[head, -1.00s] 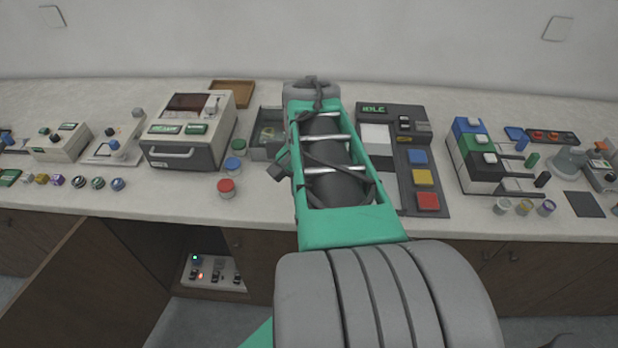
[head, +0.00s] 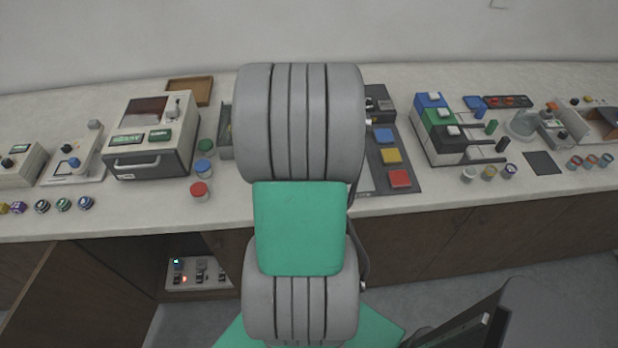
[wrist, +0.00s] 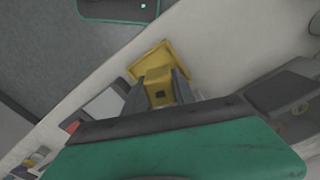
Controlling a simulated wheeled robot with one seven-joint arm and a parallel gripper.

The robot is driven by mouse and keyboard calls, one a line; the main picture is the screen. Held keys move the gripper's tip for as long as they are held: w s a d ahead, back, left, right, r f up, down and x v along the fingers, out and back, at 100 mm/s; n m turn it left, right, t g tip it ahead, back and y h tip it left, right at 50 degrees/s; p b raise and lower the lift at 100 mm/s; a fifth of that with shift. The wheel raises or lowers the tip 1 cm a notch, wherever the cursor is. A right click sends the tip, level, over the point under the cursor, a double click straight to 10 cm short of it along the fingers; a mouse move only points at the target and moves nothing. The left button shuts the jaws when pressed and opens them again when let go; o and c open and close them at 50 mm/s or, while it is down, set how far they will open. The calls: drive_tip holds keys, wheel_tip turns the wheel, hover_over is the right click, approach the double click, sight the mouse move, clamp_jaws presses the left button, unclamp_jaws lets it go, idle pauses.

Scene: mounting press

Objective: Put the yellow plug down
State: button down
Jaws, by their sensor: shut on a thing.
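My gripper (wrist: 158,78) is shut on the yellow plug (wrist: 150,60) in the wrist view. The plug has a flat, wide yellow plate at its far end and a narrower block between my fingers. It is in front of a pale surface in that view; I cannot tell whether it touches it. In the head view my arm hides my gripper and the held plug.
A dark panel (head: 412,186) with blue, yellow (head: 391,156) and red blocks stands right of my arm. A grey machine (head: 150,140) and several lidded jars (head: 200,190) are to the left. A blue-green-black unit (head: 437,125) and small cups (head: 488,172) are to the right.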

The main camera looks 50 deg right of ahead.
drive_tip(key=shift+d+f, duration=0.3)
drive_tip(key=shift+f, duration=0.05)
drive_tip(key=f, duration=0.1)
drive_tip(key=f+p, duration=0.1)
drive_tip(key=f, duration=0.1)
drive_tip(key=shift+d+f, duration=0.2)
drive_tip(key=shift+d, duration=0.1)
drive_tip(key=shift+f, duration=0.35)
drive_tip(key=c, duration=1.3)
unclamp_jaws()
